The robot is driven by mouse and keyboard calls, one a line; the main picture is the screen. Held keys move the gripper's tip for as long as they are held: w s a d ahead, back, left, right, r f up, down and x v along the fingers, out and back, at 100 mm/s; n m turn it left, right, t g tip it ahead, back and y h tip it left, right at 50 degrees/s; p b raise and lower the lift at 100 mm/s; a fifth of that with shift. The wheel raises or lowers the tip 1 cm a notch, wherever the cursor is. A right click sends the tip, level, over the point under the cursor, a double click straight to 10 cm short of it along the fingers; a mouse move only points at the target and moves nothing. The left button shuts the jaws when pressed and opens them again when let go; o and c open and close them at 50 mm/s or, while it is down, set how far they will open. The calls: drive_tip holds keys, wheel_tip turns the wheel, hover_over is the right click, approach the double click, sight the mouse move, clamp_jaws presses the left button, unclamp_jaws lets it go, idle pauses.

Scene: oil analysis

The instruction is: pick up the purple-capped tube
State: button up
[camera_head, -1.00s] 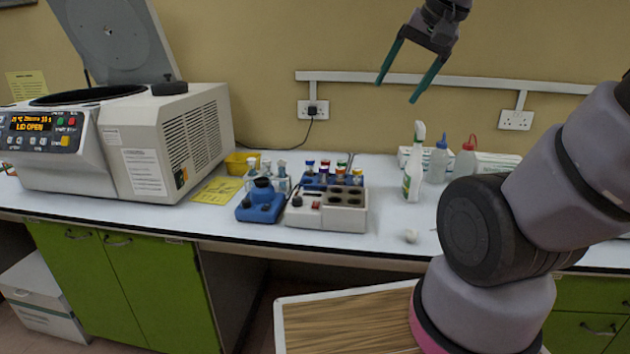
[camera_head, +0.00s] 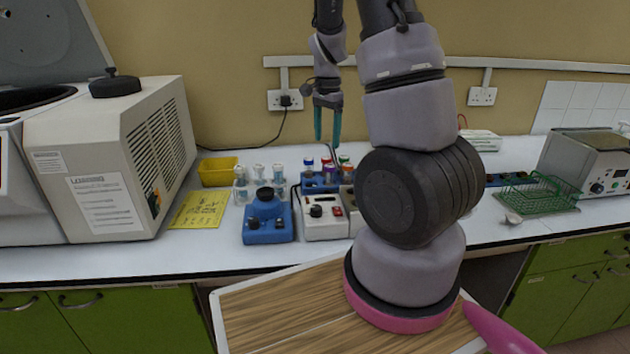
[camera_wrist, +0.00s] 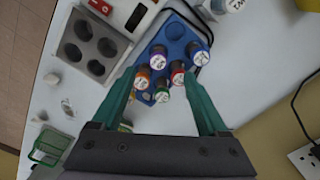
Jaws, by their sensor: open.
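The purple-capped tube (camera_wrist: 157,60) stands in a blue rack (camera_wrist: 173,31) among other capped tubes. In the head view its purple cap (camera_head: 328,170) shows among the caps on the bench, partly crowded by its neighbours. My gripper (camera_head: 327,126) is above the rack, its teal fingers pointing down. In the wrist view my gripper (camera_wrist: 160,78) is open and empty. Its fingers lie on either side of the tube group, and the purple cap shows beyond the red and green caps. The tube bodies are mostly hidden under their caps.
A heating block (camera_head: 322,224) with round wells stands beside the rack, with a blue mixer (camera_head: 267,222) to its left. A yellow tray (camera_head: 218,171) and a centrifuge (camera_head: 115,160) are further left. A green wire rack (camera_head: 537,193) is at right. The wall is close behind.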

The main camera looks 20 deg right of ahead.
sight(329, 166)
wheel_tip(329, 166, down, 5)
drive_tip(key=shift+f, duration=0.2)
drive_tip(key=f, duration=0.2)
drive_tip(key=d+f, duration=0.1)
drive_tip(key=f, duration=0.2)
drive_tip(key=shift+f, duration=0.1)
clamp_jaws()
